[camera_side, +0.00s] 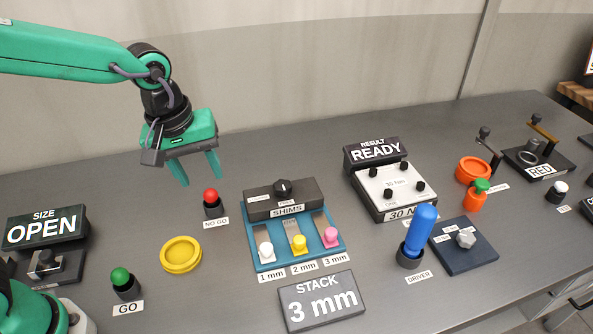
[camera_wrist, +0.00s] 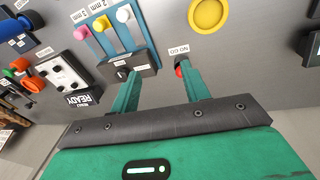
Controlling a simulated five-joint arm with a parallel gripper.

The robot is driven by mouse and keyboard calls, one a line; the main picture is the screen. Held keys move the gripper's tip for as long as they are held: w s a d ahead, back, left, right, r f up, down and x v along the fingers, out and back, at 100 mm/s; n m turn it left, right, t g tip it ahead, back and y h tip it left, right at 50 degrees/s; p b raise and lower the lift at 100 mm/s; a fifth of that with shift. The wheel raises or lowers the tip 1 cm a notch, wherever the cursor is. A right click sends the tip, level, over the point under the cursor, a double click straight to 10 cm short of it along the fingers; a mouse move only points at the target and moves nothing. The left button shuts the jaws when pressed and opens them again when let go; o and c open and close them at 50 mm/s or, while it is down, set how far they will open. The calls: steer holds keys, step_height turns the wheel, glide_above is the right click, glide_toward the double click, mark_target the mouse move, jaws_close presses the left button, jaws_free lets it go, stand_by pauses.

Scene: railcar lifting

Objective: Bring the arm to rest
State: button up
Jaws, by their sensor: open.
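My gripper (camera_side: 198,171) is green with two fingers pointing down. It hangs in the air above the back left of the table, behind the red NO GO knob (camera_side: 212,204). The fingers are apart with nothing between them. In the wrist view my gripper (camera_wrist: 156,80) is also open and empty, with the red NO GO knob (camera_wrist: 182,69) close to one fingertip in the picture. The arm reaches in from the left and is raised clear of the table.
The shim rack (camera_side: 262,238) with white, yellow and pink knobs stands right of my gripper. A yellow dish (camera_side: 181,255) and green GO knob (camera_side: 121,281) are in front. The READY fixture (camera_side: 372,152), blue driver (camera_side: 420,232) and crank stations (camera_side: 540,158) stand farther right.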

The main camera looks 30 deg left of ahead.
steer(key=s+a+r+m+t, duration=0.3)
steer(key=s+a+m, duration=0.5)
steer(key=s+a, duration=0.4)
steer(key=shift+a+r+t+y, duration=0.3)
steer(key=shift+r+t, duration=0.1)
steer(key=shift+r, duration=0.3)
